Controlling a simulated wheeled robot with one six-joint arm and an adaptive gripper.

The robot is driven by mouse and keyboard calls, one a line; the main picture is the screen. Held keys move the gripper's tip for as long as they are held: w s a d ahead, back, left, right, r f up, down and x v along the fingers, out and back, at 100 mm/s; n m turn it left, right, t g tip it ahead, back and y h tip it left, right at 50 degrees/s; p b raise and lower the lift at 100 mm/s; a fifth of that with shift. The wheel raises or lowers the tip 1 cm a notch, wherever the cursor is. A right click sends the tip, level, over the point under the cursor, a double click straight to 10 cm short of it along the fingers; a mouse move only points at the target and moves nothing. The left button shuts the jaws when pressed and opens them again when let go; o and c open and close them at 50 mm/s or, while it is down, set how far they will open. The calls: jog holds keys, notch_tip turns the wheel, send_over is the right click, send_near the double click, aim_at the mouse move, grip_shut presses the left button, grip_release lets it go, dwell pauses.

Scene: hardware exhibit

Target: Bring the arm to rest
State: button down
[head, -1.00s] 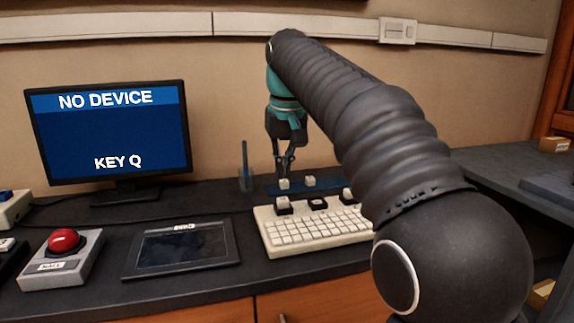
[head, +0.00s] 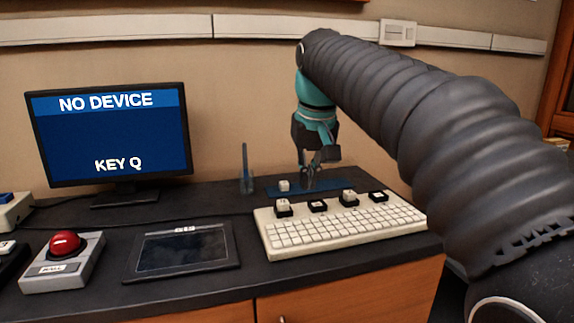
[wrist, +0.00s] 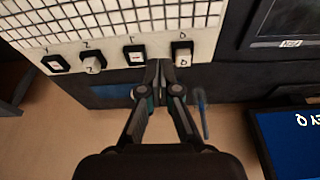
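My gripper (head: 310,184) hangs pointing down over the blue mat (head: 342,186) behind the keyboard. In the wrist view its two fingers (wrist: 163,72) meet at the tips, and I see nothing held between them. The cream keyboard (head: 340,228) lies in front of it, with several black sockets along its back edge. Some sockets carry white keycaps, one at the left (head: 282,206) and one further right (head: 349,197). A loose white keycap (head: 284,185) sits on the mat, left of my gripper. The mat's part behind the gripper is hidden.
A monitor (head: 110,135) reading "NO DEVICE" and "KEY Q" stands at the left. A dark tablet (head: 182,250) and a red button box (head: 63,258) lie in front of it. A thin blue upright piece (head: 245,168) stands left of the mat. The wall is close behind.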

jog(key=s+d+f+m+t, duration=0.1)
jog(key=s+d+f, duration=0.5)
jog(key=s+f, duration=0.4)
jog(key=s+d+f+m+t, duration=0.1)
jog(key=s+d+f, duration=0.4)
jog(key=s+f, duration=0.6)
jog(key=shift+s+d+m+t+h, duration=0.3)
jog(key=shift+s+d, duration=0.05)
jog(key=shift+s, duration=0.8)
jog(key=shift+f, duration=0.1)
